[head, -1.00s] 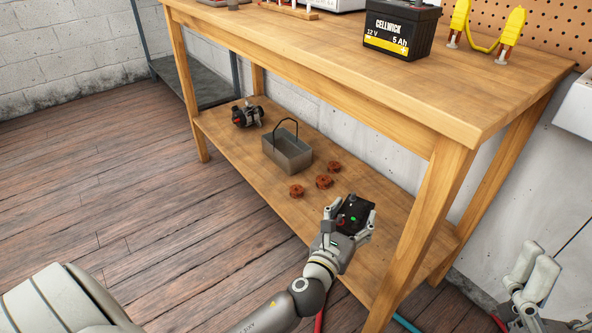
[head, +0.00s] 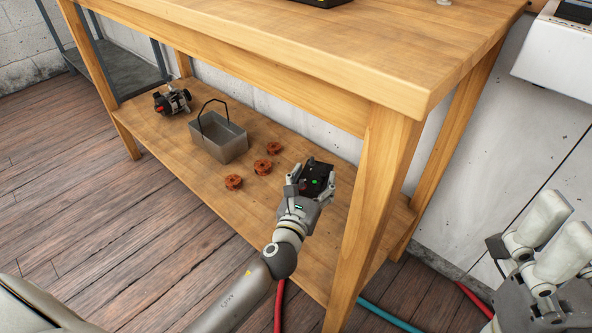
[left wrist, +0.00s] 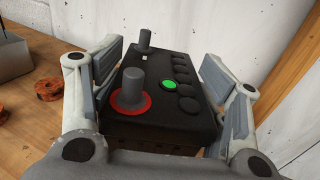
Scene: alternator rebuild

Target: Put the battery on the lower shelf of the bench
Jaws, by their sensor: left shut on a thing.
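On the lower shelf are a metal tray with a handle (head: 222,143), an alternator-like part (head: 172,101) and several copper-brown round parts (head: 233,182). A front bench leg (head: 368,215) stands right of my left gripper. Red (head: 279,305) and teal (head: 390,315) hoses lie on the floor.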

